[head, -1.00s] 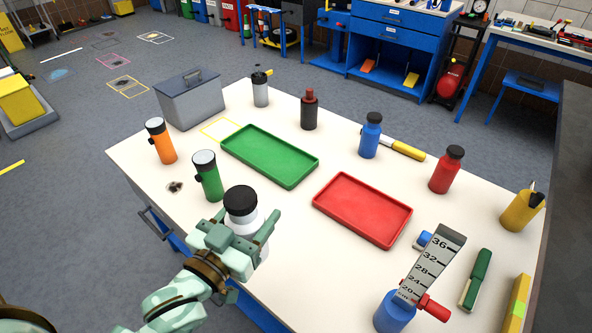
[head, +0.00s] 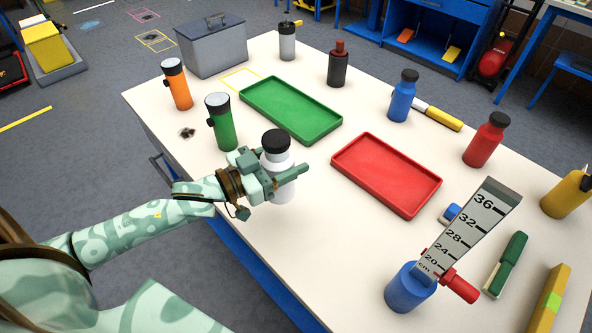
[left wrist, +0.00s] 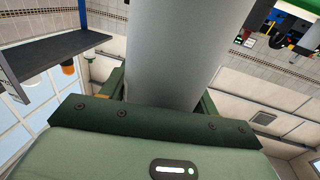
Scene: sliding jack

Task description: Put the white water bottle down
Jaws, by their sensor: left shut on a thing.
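The white water bottle (head: 281,190) with a black cap stands upright between the fingers of my left gripper (head: 290,172). The gripper is shut on its body, and the fingers hide part of it. In the left wrist view the bottle's pale side (left wrist: 172,50) fills the middle between the fingers. The bottle is over the near part of the white table (head: 325,220), between the green tray and the red tray on their near side. I cannot tell whether its base touches the table. My right gripper is not in view.
A green tray (head: 290,109) and a red tray (head: 386,173) lie flat. A green flashlight (head: 222,122) stands left of the bottle, an orange one (head: 177,84) beyond.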

